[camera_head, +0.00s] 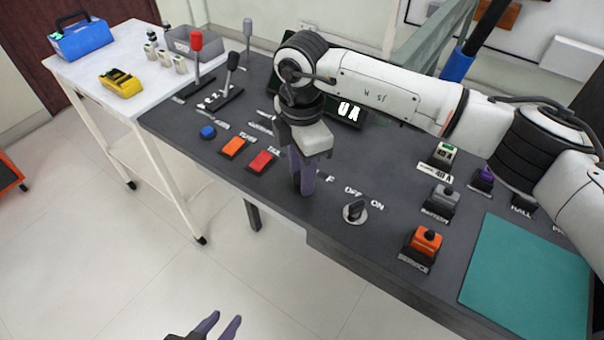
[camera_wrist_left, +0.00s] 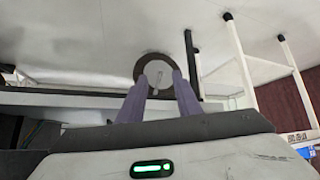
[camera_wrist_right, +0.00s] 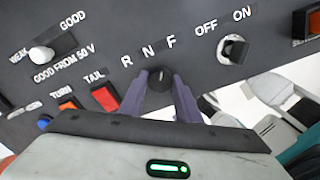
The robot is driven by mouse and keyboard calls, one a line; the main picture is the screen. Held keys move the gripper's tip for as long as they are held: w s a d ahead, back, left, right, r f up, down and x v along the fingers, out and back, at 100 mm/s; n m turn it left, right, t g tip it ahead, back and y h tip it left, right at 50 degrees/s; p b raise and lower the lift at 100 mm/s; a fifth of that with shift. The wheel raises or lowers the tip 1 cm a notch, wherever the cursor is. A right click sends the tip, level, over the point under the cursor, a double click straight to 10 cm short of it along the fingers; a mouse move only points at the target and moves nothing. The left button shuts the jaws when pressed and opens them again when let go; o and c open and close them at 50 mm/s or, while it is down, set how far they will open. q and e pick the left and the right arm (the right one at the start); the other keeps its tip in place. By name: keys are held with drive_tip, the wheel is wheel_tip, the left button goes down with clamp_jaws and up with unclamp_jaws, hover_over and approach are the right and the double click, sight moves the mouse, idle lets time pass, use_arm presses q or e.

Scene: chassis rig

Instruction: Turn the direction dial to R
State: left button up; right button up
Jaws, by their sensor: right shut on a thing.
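The direction dial (camera_wrist_right: 159,79) is a dark round knob on the bench top, below the white letters R, N and F in the right wrist view. My right gripper (camera_wrist_right: 160,88) reaches down with its purple fingers on both sides of the knob and is shut on it. I cannot clearly tell which letter the dial points to. In the head view my right gripper (camera_head: 304,190) hides the dial and most of its letters; only the F shows beside it. My left gripper (camera_head: 224,325) is open and empty, away from the bench over the floor.
An OFF/ON rotary switch (camera_head: 355,212) sits close to the right of the dial. Red (camera_head: 263,162) and orange (camera_head: 233,147) buttons lie to its left. An orange service switch (camera_head: 425,241) and a teal mat (camera_head: 530,270) are farther right. The floor in front is clear.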

drive_tip(key=n+b, duration=0.1)
drive_tip(key=n, duration=0.1)
drive_tip(key=shift+n, duration=0.4)
drive_tip(key=shift+n+b, duration=0.6)
drive_tip(key=shift+n, duration=0.3)
drive_tip(key=n+b, duration=0.1)
drive_tip(key=n, duration=0.1)
drive_tip(key=shift+n, duration=0.3)
drive_tip(key=n+b, duration=0.1)
drive_tip(key=n, duration=0.1)
drive_tip(key=shift+n, duration=0.4)
drive_tip(key=shift+n+b, duration=0.7)
drive_tip(key=shift+n, duration=0.5)
use_arm(q)
drive_tip(key=shift+w+d+f+b, duration=0.15)
drive_tip(key=shift+d+f, duration=0.1)
drive_tip(key=shift+f, duration=0.45)
drive_tip(key=shift+d+f+b, duration=0.1)
drive_tip(key=shift+d+f, duration=0.15)
drive_tip(key=shift+f, duration=0.4)
drive_tip(key=shift+w+d+f+b, duration=0.15)
drive_tip(key=shift+d+f, duration=0.1)
drive_tip(key=shift+f, duration=0.45)
use_arm(e)
drive_tip(key=shift+r+n, duration=0.1)
drive_tip(key=shift+n, duration=1.3)
use_arm(q)
drive_tip(key=shift+a, duration=0.1)
